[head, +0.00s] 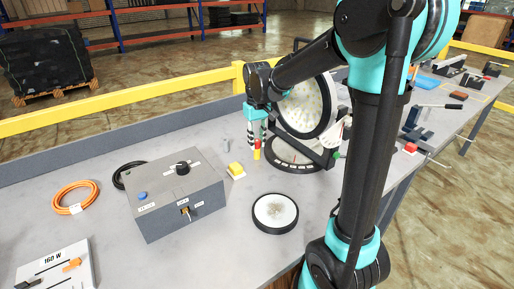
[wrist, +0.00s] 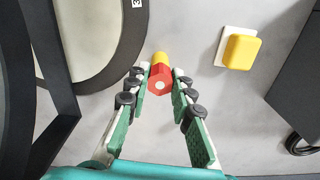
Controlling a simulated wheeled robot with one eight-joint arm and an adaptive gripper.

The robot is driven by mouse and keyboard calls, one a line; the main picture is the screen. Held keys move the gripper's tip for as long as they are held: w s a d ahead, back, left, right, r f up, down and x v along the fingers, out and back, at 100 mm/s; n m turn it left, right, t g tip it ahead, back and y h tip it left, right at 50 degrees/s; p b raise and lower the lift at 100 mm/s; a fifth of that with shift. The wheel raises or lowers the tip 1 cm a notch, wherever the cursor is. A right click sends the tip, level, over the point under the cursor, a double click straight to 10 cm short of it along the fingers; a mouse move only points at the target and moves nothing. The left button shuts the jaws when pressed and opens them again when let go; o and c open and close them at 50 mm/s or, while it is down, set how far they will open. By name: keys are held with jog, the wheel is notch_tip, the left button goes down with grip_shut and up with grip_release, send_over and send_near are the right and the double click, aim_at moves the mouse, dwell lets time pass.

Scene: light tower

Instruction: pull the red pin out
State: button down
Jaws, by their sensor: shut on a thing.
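The red pin (wrist: 159,80) shows in the wrist view as a red hexagonal end with a pale dot at its centre. A yellow part (wrist: 160,58) shows just beyond it. My gripper (wrist: 161,75) is shut on the pin, with one green-padded finger on each side at the fingertips. In the head view, my gripper (head: 257,141) points down over the bench beside the round lamp (head: 304,105), and the small red and yellow piece (head: 257,153) shows at its tips. I cannot tell what the pin's far end sits in.
A yellow block on a white base (head: 236,170) stands near my gripper. A grey control box (head: 177,190) is at left and a round white disc (head: 275,212) is in front. A dark ring (head: 285,160) lies under the lamp. Orange cable (head: 75,197) lies at far left.

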jog(key=shift+r, duration=0.3)
jog(key=shift+r, duration=3.6)
